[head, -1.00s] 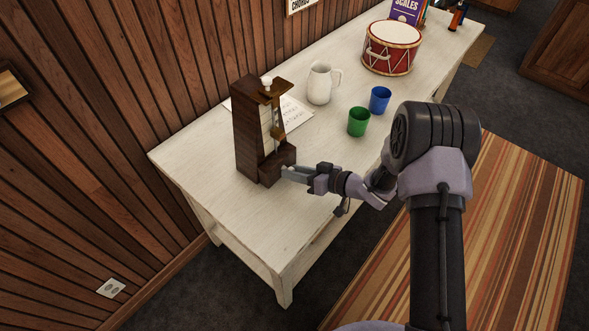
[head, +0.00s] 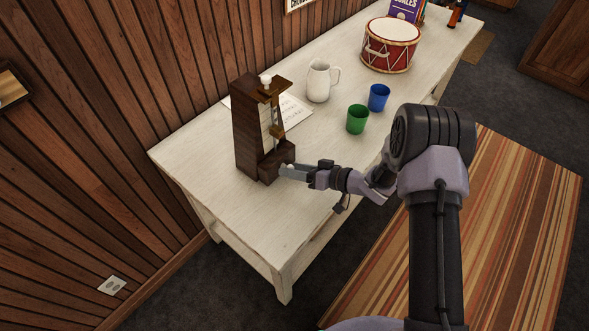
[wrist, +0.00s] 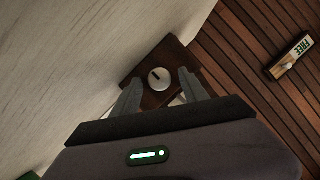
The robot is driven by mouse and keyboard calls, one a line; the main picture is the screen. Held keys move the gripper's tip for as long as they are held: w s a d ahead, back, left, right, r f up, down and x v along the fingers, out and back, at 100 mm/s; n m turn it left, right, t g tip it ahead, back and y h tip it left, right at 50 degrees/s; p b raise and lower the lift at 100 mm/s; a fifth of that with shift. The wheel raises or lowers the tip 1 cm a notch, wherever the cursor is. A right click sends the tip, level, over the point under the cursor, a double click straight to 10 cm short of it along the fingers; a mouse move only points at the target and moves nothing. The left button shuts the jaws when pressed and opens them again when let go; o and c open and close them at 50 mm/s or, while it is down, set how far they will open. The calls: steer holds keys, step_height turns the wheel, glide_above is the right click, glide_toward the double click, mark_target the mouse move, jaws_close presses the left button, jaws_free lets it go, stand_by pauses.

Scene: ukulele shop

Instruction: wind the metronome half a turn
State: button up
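The metronome (head: 248,130) is a tall dark brown wooden case with a pendulum and a white knob on top. It stands upright near the left end of the white table. In the wrist view, a round pale winding knob (wrist: 160,78) with a dark slot shows on the brown metronome side. My gripper (head: 286,169) is at the metronome's lower right side. In the wrist view, its two grey fingers (wrist: 159,75) are apart, one on each side of the knob. I cannot tell whether they touch it or how deep it sits between them.
A sheet of paper (head: 294,112) lies behind the metronome. A white jug (head: 318,82), green cup (head: 357,120), blue cup (head: 378,97) and red drum (head: 391,47) stand farther along the table (head: 240,225). The table's near left end is clear. A wood-plank wall runs behind it.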

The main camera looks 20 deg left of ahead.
steer(key=p+v, duration=0.4)
steer(key=v, duration=1.3)
steer(key=shift+d, duration=0.2)
steer(key=shift+s, duration=0.1)
